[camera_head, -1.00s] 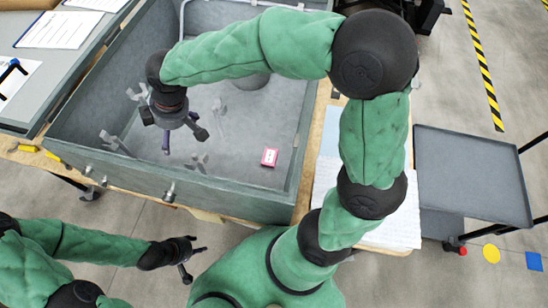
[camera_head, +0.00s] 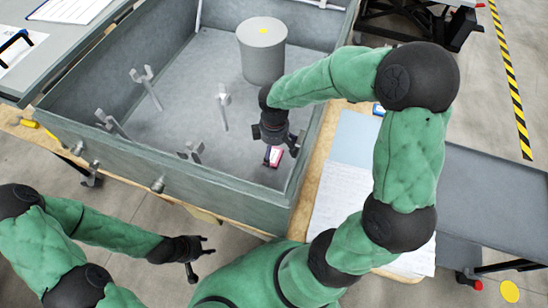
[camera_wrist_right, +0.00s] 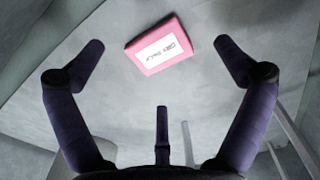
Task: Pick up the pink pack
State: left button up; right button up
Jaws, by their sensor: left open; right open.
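The pink pack (camera_head: 277,154) lies on the floor of the grey bin, near its front right corner. In the right wrist view the pink pack (camera_wrist_right: 160,46) shows a white label with dark print, beyond the fingertips. My right gripper (camera_head: 272,150) is over the pack in the head view and partly hides it. In the right wrist view its fingers (camera_wrist_right: 160,58) are spread wide, with nothing between them. My left gripper (camera_head: 198,258) is open and empty, outside the bin in front of its front wall.
The grey bin (camera_head: 120,152) has high walls around the pack. Several grey clamp-like posts (camera_head: 222,108) and a grey cylinder (camera_head: 263,58) stand inside it. Papers (camera_head: 345,190) lie on the table to the right. A grey cart (camera_head: 495,200) stands further right.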

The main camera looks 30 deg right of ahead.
aim_at(275, 156)
jog(key=f+b, duration=0.1)
jog(key=f, duration=0.1)
jog(key=f+b, duration=0.1)
jog(key=f, duration=0.1)
jog(key=shift+w+d+f, duration=0.15)
jog(key=shift+d+f, duration=0.05)
jog(key=shift+f, duration=0.05)
jog(key=c, duration=1.5)
